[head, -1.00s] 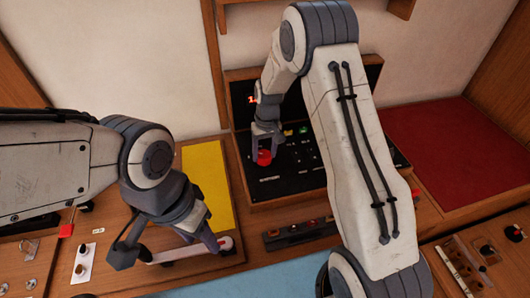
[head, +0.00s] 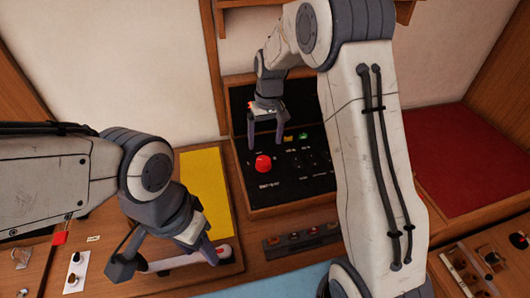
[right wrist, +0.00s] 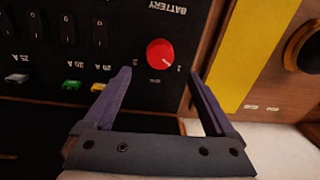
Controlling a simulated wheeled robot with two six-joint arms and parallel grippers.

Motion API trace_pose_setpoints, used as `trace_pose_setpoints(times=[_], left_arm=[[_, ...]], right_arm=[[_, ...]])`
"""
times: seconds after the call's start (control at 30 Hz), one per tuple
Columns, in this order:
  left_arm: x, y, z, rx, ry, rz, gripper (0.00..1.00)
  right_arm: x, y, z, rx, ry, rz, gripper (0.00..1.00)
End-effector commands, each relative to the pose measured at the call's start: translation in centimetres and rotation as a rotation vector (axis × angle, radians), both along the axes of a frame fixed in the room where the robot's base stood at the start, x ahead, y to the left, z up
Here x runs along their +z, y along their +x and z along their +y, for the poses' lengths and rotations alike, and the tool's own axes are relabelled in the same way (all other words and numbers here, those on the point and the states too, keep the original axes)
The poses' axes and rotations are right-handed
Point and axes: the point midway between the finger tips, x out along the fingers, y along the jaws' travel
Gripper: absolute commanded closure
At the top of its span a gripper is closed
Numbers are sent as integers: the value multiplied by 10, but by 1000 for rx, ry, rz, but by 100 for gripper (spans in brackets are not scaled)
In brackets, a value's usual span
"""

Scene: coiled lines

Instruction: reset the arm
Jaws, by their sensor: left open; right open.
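My right gripper (head: 267,140) is open and empty in front of the black switch panel (head: 292,188), above the red knob. The red round knob (head: 263,163) sits at the panel's lower left and is apart from the fingers. The right wrist view shows the same knob (right wrist: 160,53) beyond the two spread fingers (right wrist: 160,90), below the word "BATTERY", which appears upside down. My left gripper (head: 168,264) is open at the lower left, over a board with a light strip. Whether its fingers touch the strip I cannot tell.
A yellow panel (head: 205,185) lies left of the switch panel and a dark red mat (head: 460,150) lies to the right. Green (right wrist: 99,86) and yellow (right wrist: 73,85) fuses sit on the panel. A row of small switches (head: 302,239) is in front. My right arm hides part of the panel.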

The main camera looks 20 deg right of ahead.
Motion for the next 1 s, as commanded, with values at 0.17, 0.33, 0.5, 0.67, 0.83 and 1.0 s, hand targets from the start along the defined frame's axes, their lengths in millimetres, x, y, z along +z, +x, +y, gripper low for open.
trace_pose_setpoints(times=[0.17,0.33,0.5,0.67,0.83,1.0], left_arm=[[-4,0,0,0,0,0,50],[-4,0,0,0,0,0,50],[-3,0,0,0,0,0,50],[-3,0,0,0,0,0,50],[-3,0,0,0,0,0,50],[-3,0,0,0,0,0,50]], right_arm=[[18,1,-1,0,0,-2,10],[21,0,-2,0,-1,0,10],[21,0,-2,0,0,0,10],[21,0,-1,1,0,0,10],[36,-23,26,55,1,-7,10],[69,-107,86,212,9,-24,10]])
